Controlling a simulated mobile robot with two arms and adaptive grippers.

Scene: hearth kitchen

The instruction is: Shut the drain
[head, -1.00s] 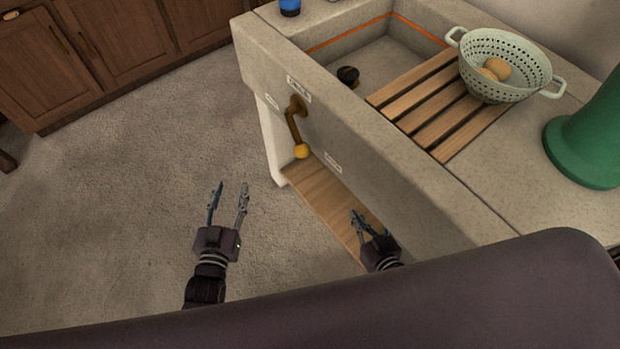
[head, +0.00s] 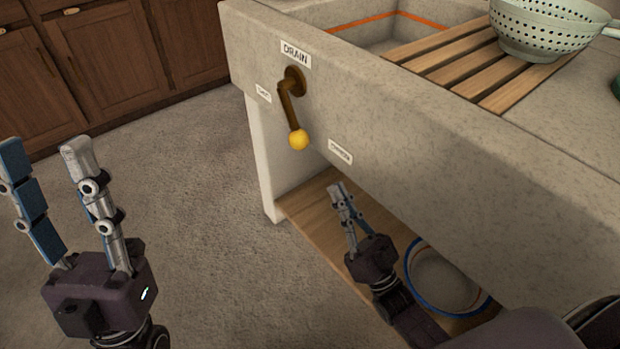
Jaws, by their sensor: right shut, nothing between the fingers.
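The drain lever (head: 291,108) is a brown crank with a yellow ball knob (head: 298,139), mounted on the sink's stone front under a "DRAIN" label (head: 295,53). It hangs down and slightly right. A small label (head: 264,93) sits to its left and another (head: 340,152) to its lower right; both are hard to read. My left gripper (head: 42,150) is open and empty, well left of the lever. My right gripper (head: 339,190) is shut and empty, below and right of the knob, apart from it. The drain opening is not visible now.
The stone sink (head: 440,110) has a slatted wooden board (head: 440,58) with a pale colander (head: 545,35) on it. Below is a wooden shelf (head: 303,203) with a blue-rimmed round dish (head: 447,280). Brown cabinets (head: 120,60) stand behind; open floor (head: 190,190) lies left.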

